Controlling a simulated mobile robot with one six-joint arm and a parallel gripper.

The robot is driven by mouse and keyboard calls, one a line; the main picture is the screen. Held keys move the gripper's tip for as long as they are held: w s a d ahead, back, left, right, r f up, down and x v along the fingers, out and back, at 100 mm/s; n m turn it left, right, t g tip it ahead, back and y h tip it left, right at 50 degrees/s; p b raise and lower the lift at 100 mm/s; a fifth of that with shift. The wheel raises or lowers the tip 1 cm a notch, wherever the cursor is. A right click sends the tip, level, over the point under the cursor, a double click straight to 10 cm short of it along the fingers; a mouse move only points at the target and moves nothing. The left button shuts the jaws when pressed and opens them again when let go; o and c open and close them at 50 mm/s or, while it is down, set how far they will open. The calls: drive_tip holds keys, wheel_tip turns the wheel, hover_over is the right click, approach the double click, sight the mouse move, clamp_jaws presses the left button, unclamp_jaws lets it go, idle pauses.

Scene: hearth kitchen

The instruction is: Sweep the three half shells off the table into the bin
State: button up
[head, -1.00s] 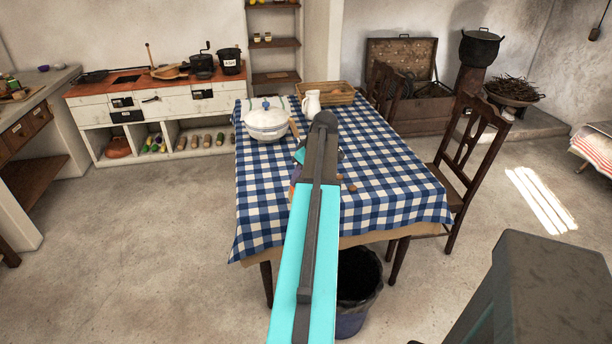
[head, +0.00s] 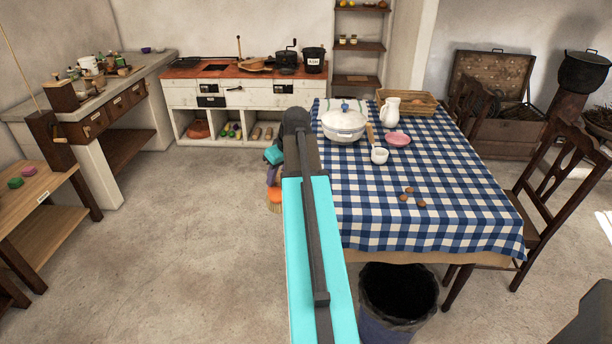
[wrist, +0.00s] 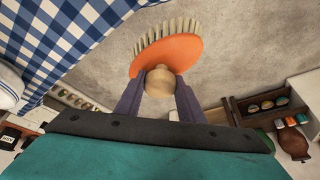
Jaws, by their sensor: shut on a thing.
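Three small brown half shells (head: 421,203) lie close together on the blue-checked table (head: 450,225), right of my arm. The bin (head: 372,324), dark inside with a blue outer wall, stands on the floor at the table's near edge. My gripper (wrist: 160,84) is shut on the wooden knob of a brush (wrist: 172,52) with an orange head and pale bristles. In the wrist view the brush is over bare floor, beside the tablecloth. In the head view the brush (head: 275,196) shows left of the table, partly hidden by my arm.
The floor at left is open.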

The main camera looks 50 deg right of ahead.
drive_tip(key=w+a+r, duration=0.2)
drive_tip(key=w+a, duration=0.2)
drive_tip(key=a, duration=0.7)
drive_tip(key=w+a+r, duration=0.2)
drive_tip(key=w+a, duration=0.3)
drive_tip(key=a, duration=0.6)
drive_tip(key=a+r+n, duration=0.1)
drive_tip(key=a+r, duration=0.2)
drive_tip(key=a, duration=1.9)
drive_tip(key=shift+a+y, duration=0.2)
drive_tip(key=shift+y, duration=0.1)
drive_tip(key=shift+a, duration=0.1)
